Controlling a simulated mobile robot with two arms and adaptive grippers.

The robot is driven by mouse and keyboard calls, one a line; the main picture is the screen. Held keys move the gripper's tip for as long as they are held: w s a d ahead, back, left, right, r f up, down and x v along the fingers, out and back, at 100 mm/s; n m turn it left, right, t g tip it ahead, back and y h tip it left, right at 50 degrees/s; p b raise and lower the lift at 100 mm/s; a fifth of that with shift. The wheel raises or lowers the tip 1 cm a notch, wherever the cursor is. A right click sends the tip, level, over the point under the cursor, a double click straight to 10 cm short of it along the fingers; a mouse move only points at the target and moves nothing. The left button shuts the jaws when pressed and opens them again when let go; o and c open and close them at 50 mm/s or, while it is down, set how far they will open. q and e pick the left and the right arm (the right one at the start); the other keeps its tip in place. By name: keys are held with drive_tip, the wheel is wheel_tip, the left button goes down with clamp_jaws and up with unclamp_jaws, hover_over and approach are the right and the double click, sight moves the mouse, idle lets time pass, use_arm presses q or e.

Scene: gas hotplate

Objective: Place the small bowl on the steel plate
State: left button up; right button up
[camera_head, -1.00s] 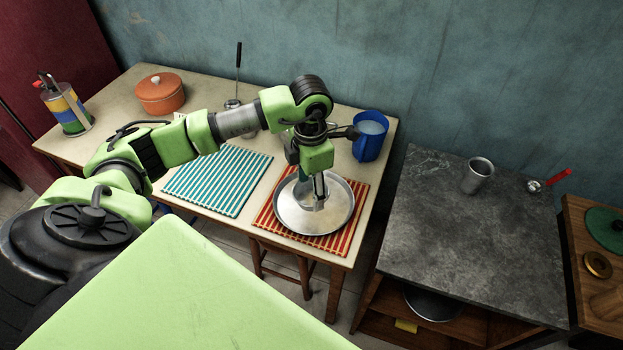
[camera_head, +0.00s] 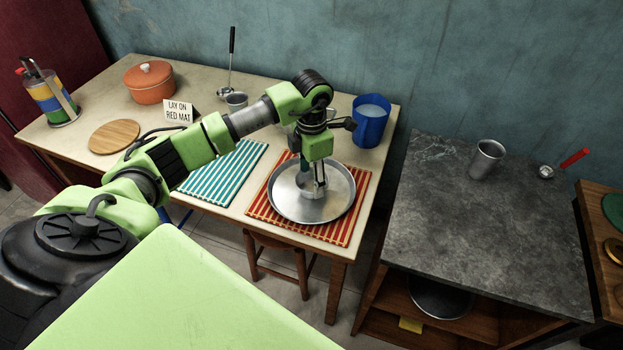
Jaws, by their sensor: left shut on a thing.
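The steel plate (camera_head: 337,202) is a round, shallow metal dish lying on the red striped mat (camera_head: 262,213) near the right end of the cream table. My left gripper (camera_head: 316,190) points down over the middle of the plate. It is shut on the small bowl (camera_head: 307,186), a grey metal piece that shows only in part against the plate. The fingers hide much of it, and I cannot tell whether it touches the plate. My right gripper is not in view.
A blue jug (camera_head: 370,122) stands behind the plate. A teal striped mat (camera_head: 222,176) lies left of it. A sign (camera_head: 178,111), an orange pot (camera_head: 150,83) and a round board (camera_head: 114,136) are farther left. A dark stone counter (camera_head: 470,235) stands right.

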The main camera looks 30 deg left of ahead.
sight(311, 189)
use_arm(q)
drive_tip(key=shift+f, duration=0.1)
drive_tip(key=o, duration=1)
wheel_tip(311, 189, up, 12)
drive_tip(key=b, duration=0.1)
